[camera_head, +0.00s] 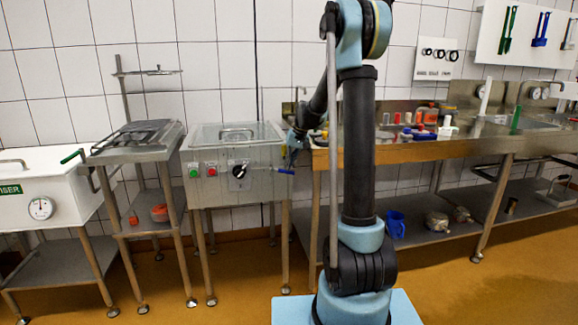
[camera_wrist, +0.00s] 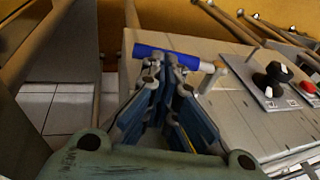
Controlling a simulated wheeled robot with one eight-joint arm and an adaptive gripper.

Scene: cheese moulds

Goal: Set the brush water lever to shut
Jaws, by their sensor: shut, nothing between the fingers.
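The lever with a blue handle (camera_head: 285,171) sticks out sideways at the right end of the front of the steel box (camera_head: 225,187). In the wrist view the blue handle (camera_wrist: 166,57) lies across the picture just beyond the fingertips, with its pale metal stem at the right. My gripper (camera_wrist: 168,72) is shut with no object between its fingers. Its tips are at or very close to the handle; I cannot tell if they touch. In the head view my gripper (camera_head: 295,140) is small, just above the handle and partly hidden.
The box front carries a black knob (camera_head: 239,170), a red button (camera_head: 211,170) and a green button (camera_head: 194,172). A steel counter (camera_head: 400,152) with small coloured items stands close at the right. A steel stand (camera_head: 140,150) is at the left.

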